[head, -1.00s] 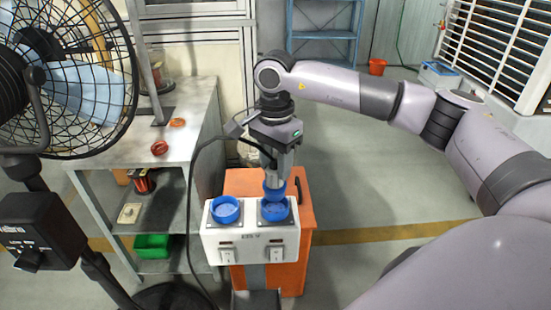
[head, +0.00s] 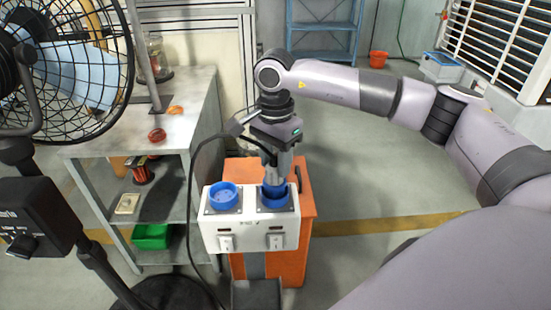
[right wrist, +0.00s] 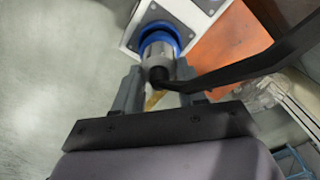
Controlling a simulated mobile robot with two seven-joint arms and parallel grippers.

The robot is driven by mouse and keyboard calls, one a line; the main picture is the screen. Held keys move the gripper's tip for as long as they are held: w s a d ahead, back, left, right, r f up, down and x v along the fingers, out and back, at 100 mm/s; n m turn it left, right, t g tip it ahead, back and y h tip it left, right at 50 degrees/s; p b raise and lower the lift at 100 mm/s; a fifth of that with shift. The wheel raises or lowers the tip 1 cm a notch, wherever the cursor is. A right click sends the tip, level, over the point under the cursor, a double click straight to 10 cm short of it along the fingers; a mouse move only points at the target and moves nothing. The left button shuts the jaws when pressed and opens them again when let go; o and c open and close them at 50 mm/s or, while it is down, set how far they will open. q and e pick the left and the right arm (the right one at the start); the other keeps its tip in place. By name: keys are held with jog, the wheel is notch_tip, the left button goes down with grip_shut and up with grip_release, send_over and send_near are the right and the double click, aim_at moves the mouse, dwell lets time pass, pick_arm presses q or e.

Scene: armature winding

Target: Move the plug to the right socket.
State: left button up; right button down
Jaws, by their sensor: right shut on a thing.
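The white socket box (head: 250,236) carries two blue round sockets, each above a switch. The left socket (head: 222,197) is empty. My right gripper (head: 278,168) is shut on the plug (head: 272,183), directly above the right socket (head: 274,202). The plug's lower end is down inside the blue ring; how deep it sits is hidden. In the right wrist view the plug's grey body (right wrist: 158,50) stands within the blue ring of the right socket (right wrist: 172,31), between the fingers of my right gripper (right wrist: 158,80). My left gripper is not in view.
A black cable (right wrist: 240,72) runs from the plug and hangs left of the box. The box is at the orange cabinet (head: 300,235). A fan (head: 70,70) and a metal shelf table (head: 190,125) stand to the left. The floor on the right is open.

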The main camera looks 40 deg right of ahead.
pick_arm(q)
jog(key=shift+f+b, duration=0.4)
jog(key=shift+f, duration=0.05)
pick_arm(e)
jog(key=shift+f, duration=0.55)
dwell(0.3)
jog(key=c, duration=0.9)
grip_release()
notch_tip(320, 180, up, 4)
jog(key=p, duration=0.3)
notch_tip(320, 180, up, 2)
jog(key=shift+r+p, duration=0.1)
jog(key=shift+p, duration=0.7)
jog(key=shift+r+p, duration=1.6)
jog(key=shift+r, duration=0.8)
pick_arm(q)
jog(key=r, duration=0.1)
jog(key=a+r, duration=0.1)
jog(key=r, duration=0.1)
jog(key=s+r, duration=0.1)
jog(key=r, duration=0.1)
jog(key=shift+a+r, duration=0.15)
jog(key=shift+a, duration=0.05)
